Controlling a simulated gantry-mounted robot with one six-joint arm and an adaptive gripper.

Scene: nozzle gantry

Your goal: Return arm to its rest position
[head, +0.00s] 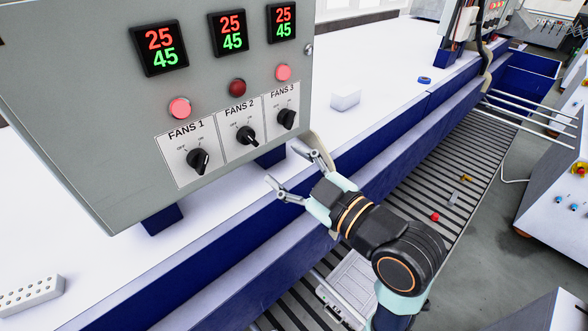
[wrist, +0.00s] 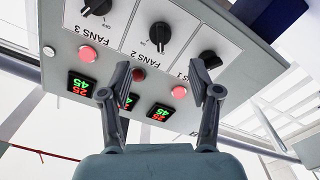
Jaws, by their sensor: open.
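My gripper (head: 291,173) is open and empty, below and to the right of the grey control panel (head: 100,105) in the head view. In the wrist view my gripper (wrist: 160,90) has its two fingers spread, with the upside-down panel (wrist: 228,128) beyond them. The panel carries the FANS 1 knob (head: 199,161), FANS 2 knob (head: 247,136) and FANS 3 knob (head: 286,118). The fingers look apart from the knobs. Above the knobs, the FANS 1 and FANS 3 lamps look bright pink and the FANS 2 lamp dark red. Each display reads 25 over 45.
The panel stands on a white bench top (head: 385,75) with a blue front. A white block (head: 345,100) and a blue ring (head: 425,80) lie there. A slatted conveyor (head: 450,165) runs alongside, with a small red item (head: 435,216) on it. A white perforated block (head: 30,294) lies front left.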

